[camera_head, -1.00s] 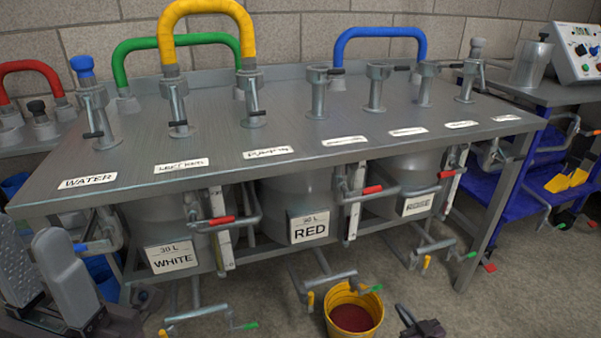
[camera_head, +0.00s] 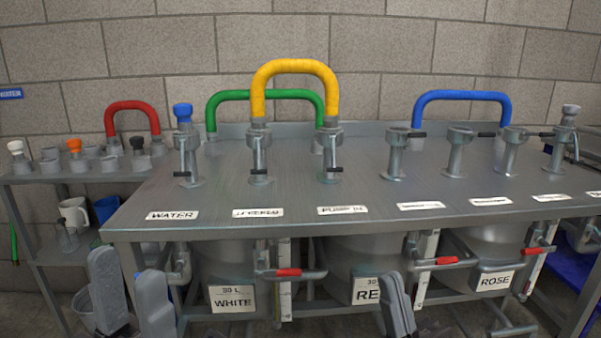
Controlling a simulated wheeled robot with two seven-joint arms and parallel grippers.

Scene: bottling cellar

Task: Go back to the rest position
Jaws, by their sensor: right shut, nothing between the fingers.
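My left gripper (camera_head: 127,266) is at the lower left, in front of the bench's left end. Its two grey fingers point up and stand apart, with nothing between them. My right gripper (camera_head: 391,276) is at the bottom, right of the middle, in front of the tank labelled RED. Its fingers are together and hold nothing, and they cover part of that label. The rest of both arms is out of view.
A steel bench (camera_head: 330,235) with taps, labels and a yellow hose (camera_head: 295,68) fills the middle. Tanks marked WHITE (camera_head: 232,299) and ROSE (camera_head: 495,281) hang below, with red-handled valves (camera_head: 288,272) at the front. A shelf (camera_head: 75,178) with mugs stands left.

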